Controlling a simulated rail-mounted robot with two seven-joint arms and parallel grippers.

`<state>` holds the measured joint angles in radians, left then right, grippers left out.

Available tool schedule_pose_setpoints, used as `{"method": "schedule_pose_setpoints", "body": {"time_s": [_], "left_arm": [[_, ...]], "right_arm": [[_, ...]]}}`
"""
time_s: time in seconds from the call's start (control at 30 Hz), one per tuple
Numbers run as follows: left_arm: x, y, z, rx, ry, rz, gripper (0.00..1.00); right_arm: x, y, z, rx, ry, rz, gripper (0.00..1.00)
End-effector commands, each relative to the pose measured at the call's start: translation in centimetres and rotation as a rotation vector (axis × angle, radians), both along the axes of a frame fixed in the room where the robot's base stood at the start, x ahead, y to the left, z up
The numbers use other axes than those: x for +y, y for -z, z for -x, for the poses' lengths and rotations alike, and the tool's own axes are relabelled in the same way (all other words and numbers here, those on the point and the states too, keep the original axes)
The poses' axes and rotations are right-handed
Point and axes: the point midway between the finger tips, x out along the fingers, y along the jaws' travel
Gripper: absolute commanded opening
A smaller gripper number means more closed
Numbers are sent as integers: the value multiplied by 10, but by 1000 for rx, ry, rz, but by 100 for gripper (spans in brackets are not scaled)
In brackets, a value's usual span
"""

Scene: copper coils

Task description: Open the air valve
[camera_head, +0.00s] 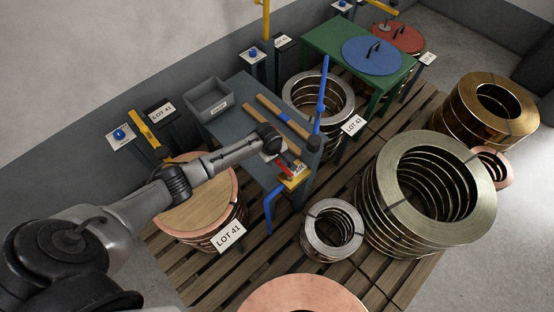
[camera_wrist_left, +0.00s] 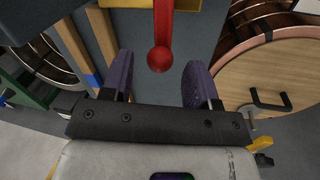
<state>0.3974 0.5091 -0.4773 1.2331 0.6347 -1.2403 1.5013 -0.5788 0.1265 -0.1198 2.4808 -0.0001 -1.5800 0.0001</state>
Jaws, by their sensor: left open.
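The air valve is a yellow block (camera_head: 298,177) with a printed label at the front end of the grey bench. A red lever (camera_head: 284,169) is on it, pointing toward my left gripper. In the left wrist view the red lever (camera_wrist_left: 162,22) comes down from the top and ends in a red ball (camera_wrist_left: 160,60). My left gripper (camera_head: 271,150) is at the lever. Its two purple-padded fingers (camera_wrist_left: 159,72) are open, with the ball between their tips and gaps on both sides. The gripper partly hides the lever in the head view. My right gripper is not in view.
The grey bench (camera_head: 232,105) carries a grey bin (camera_head: 209,100) and wooden-handled tools (camera_head: 277,112). A wood-topped copper coil (camera_head: 195,205) sits below my arm. Several metal coils (camera_head: 388,190) stand on the slatted pallet at right.

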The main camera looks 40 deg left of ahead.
Motion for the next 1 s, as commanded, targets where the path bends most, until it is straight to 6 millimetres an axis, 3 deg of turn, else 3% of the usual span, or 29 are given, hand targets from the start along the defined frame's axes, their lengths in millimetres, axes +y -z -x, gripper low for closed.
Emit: {"method": "schedule_pose_setpoints", "body": {"time_s": [0.2,0.57,1.0], "left_arm": [[-1,13,-3,0,0,0,54],[-1,15,-3,0,0,0,53],[-1,15,-3,0,0,0,11]], "right_arm": [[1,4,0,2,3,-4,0],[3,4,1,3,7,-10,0],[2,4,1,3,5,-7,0]]}}
